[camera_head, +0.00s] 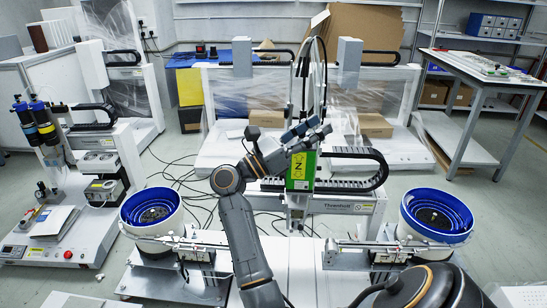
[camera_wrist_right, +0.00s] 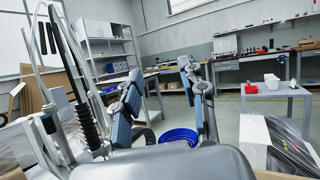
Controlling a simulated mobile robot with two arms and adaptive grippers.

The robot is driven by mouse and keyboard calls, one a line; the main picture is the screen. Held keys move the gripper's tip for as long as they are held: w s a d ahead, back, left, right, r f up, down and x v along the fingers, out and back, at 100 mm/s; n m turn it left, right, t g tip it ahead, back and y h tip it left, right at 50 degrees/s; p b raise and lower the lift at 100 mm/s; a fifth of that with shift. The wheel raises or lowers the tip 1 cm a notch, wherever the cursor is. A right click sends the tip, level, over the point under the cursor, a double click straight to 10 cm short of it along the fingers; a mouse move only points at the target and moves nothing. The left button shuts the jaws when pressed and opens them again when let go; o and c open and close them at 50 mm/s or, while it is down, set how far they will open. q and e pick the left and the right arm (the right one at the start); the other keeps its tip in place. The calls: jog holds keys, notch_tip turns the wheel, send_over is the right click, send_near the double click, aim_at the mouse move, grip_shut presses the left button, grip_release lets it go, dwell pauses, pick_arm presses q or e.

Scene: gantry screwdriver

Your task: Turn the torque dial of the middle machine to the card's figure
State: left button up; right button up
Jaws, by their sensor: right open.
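The middle machine (camera_head: 338,205) is a gantry with a bright green unit (camera_head: 300,171) at its centre, black hoses above it and a black cable chain. My right gripper (camera_head: 306,133) is open just above and in front of the green unit, partly covering it. Its two fingers are spread and empty in the right wrist view (camera_wrist_right: 160,95). A black ribbed screwdriver part with hoses (camera_wrist_right: 88,122) stands left of the fingers there. I cannot make out the torque dial or a card with a figure in either view. My left gripper is not in view.
Blue-rimmed feeder bowls stand at left (camera_head: 152,211) and right (camera_head: 436,215) on the front machine. A station with bottles (camera_head: 70,215) is at the far left. A grey-topped table (camera_head: 482,72) stands at the back right. Loose cables lie on the floor at left.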

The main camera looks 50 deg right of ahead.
jog(key=w+d+f+m+t+y+p, duration=0.2)
jog(key=w+d+f+m+y+p, duration=0.15)
jog(key=d+y, duration=0.25)
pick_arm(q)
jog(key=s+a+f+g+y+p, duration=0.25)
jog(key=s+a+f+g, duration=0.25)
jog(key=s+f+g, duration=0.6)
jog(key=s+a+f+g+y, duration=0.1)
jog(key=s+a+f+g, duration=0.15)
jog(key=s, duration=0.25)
pick_arm(e)
jog(key=w+a+f+m+t+y, duration=0.25)
jog(key=w+a+y, duration=0.2)
jog(key=w, duration=0.25)
jog(key=w+a+f+m+t+y, duration=0.1)
jog(key=w+a+f+t+y, duration=0.2)
jog(key=w+y, duration=0.25)
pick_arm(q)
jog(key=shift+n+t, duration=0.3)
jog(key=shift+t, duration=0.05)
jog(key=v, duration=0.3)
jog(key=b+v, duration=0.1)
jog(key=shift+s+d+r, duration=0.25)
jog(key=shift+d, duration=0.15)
pick_arm(e)
jog(key=w+d+x, duration=0.1)
jog(key=w+x, duration=0.1)
jog(key=x, duration=1.1)
jog(key=shift+s+f+h, duration=0.2)
jog(key=shift+s+h, duration=0.2)
